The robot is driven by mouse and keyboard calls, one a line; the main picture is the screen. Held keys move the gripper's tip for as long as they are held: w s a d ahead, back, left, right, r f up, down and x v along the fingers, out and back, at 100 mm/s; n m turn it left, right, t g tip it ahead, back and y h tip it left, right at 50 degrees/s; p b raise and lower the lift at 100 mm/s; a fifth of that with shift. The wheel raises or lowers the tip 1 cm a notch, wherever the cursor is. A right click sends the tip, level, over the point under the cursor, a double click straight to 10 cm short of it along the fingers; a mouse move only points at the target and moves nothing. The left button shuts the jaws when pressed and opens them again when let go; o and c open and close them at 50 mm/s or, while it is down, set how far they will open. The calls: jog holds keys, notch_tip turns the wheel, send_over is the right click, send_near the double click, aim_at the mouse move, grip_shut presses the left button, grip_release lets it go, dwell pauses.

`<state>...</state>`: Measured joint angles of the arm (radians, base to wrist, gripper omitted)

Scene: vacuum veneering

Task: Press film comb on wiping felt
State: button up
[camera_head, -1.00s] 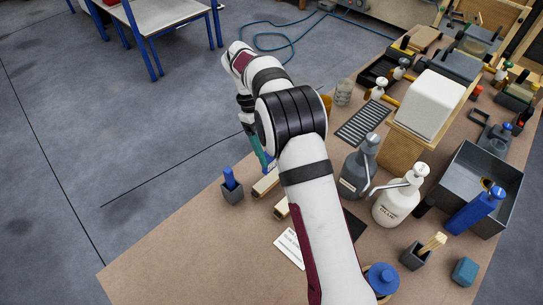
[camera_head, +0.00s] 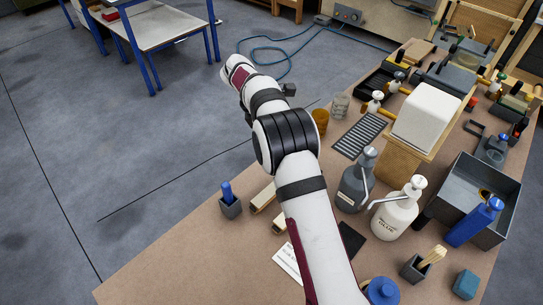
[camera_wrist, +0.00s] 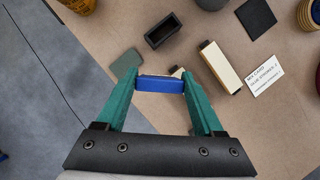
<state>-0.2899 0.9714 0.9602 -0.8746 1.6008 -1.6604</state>
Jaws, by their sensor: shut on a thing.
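In the wrist view my gripper (camera_wrist: 160,85) has its green fingers shut on a blue bar-shaped piece, which I take for the film comb (camera_wrist: 160,83). It lies crosswise between the fingertips. A flat grey-green pad (camera_wrist: 127,63), likely the wiping felt, lies on the table just beyond the left fingertip, near the table edge. The comb appears apart from the pad; its height above the table is hard to tell. In the head view my arm hides the gripper, the comb and the pad.
An empty dark holder (camera_wrist: 164,30), a pale block (camera_wrist: 221,67), a printed card (camera_wrist: 265,76) and a black square (camera_wrist: 256,17) lie around. A blue-handled tool stands in a holder (camera_head: 231,209). Dispenser bottles (camera_head: 395,213) and a grey bin (camera_head: 485,180) crowd the right.

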jog(key=w+d+n+t+y, duration=0.1)
jog(key=w+d+n+t, duration=0.15)
jog(key=w+n, duration=0.5)
jog(key=shift+n+t, duration=0.35)
jog(key=shift+n, duration=0.3)
jog(key=shift+a+f, duration=0.15)
jog(key=shift+f, duration=1.25)
jog(key=shift+a+f, duration=0.15)
jog(key=shift+f, duration=1.2)
jog(key=shift+f, duration=0.6)
jog(key=shift+s, duration=0.1)
notch_tip(320, 180, up, 6)
